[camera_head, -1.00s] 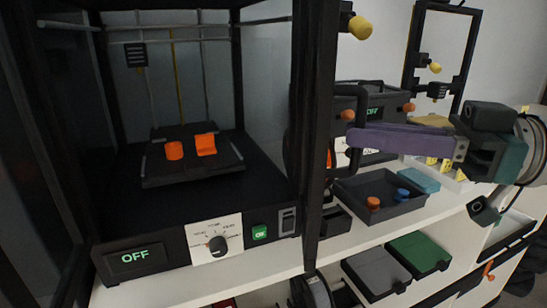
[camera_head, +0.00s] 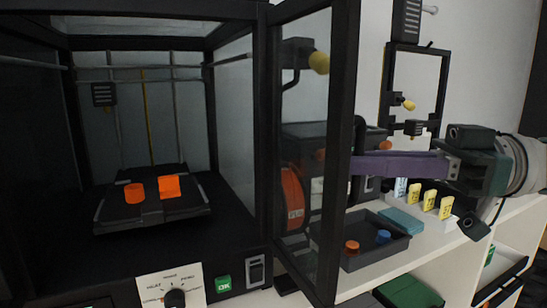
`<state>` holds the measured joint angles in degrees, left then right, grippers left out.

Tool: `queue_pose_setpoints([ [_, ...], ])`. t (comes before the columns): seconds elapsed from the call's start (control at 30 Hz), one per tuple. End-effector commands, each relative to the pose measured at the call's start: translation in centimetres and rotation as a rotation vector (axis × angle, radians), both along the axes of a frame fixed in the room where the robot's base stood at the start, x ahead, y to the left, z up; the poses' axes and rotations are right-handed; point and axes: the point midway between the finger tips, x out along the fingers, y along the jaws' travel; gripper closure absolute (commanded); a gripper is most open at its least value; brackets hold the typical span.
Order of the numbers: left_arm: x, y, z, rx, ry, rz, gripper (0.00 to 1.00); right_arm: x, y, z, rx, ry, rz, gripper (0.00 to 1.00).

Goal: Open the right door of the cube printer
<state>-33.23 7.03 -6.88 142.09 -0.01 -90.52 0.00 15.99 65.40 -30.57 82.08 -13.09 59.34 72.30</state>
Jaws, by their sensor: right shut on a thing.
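The cube printer (camera_head: 264,150) is a black-framed box on the left, with its front open to view. Its right door (camera_head: 312,110) is a glass panel in a black frame, swung outward at the right of the printer. The door's black handle (camera_head: 360,135) is on its right side. My right gripper (camera_head: 362,164) has long purple fingers and is shut on this handle, reaching in from the right. The fingertips are partly hidden at the handle. My left gripper is not in view.
Inside the printer, two orange pieces (camera_head: 168,187) lie on the black bed (camera_head: 110,213). A dark tray (camera_head: 378,252) with an orange and a blue piece stands on the white shelf right of the door. Yellow-labelled items (camera_head: 430,200) and a small open-frame printer (camera_head: 390,95) are behind.

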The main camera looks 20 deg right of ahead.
Motion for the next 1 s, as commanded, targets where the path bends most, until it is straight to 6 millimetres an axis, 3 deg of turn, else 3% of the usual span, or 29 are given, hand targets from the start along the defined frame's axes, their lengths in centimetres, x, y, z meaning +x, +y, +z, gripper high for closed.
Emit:
queue_pose_setpoints([
  [0.2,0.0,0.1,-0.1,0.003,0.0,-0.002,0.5,0.2,-0.1,-0.3,-0.004,0.004,-0.011,1.0],
  [0.23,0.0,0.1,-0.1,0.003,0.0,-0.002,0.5,0.2,-0.1,-0.3,-0.004,0.004,-0.011,0.83],
  [0.47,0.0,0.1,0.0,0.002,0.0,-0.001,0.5,0.1,0.0,-0.2,-0.002,0.002,-0.007,0.57],
  [0.77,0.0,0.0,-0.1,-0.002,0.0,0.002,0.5,0.0,-0.3,-0.2,-0.003,0.003,-0.006,0.57],
  [1.0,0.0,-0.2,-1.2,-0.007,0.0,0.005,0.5,-1.8,-3.8,-0.5,-0.007,0.006,-0.009,0.57],
])
